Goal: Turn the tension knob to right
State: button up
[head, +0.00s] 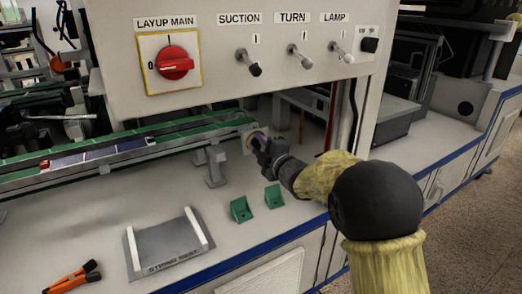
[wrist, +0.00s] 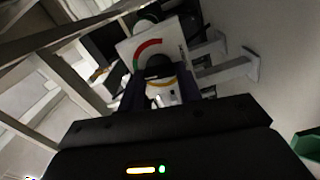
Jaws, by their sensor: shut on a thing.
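The tension knob (wrist: 158,68) shows as a dark round part in the wrist view, in front of a pale dial plate (wrist: 137,46) with a red and green arc. In the head view the plate (head: 248,134) sits at the right end of the green conveyor rail, and the knob is mostly hidden by my gripper. My gripper (head: 259,143) reaches in from the right and is shut on the knob. In the wrist view its dark fingers (wrist: 160,88) stand on either side of the knob. The knob's pointer cannot be made out.
A control panel (head: 215,85) with a red rotary switch (head: 175,63) and several toggles hangs above the rail. Two green blocks (head: 241,209), a grey string-rest tray (head: 165,250) and orange-handled pliers (head: 72,278) lie on the table. Rail supports (head: 215,168) stand left of my gripper.

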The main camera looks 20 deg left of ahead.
dwell(0.3)
jog(key=o, duration=1)
jog(key=shift+a, duration=0.1)
jog(key=p+v, duration=0.3)
jog(key=v, duration=1.4)
jog(key=shift+s+p, duration=0.25)
jog(key=shift+p, duration=0.15)
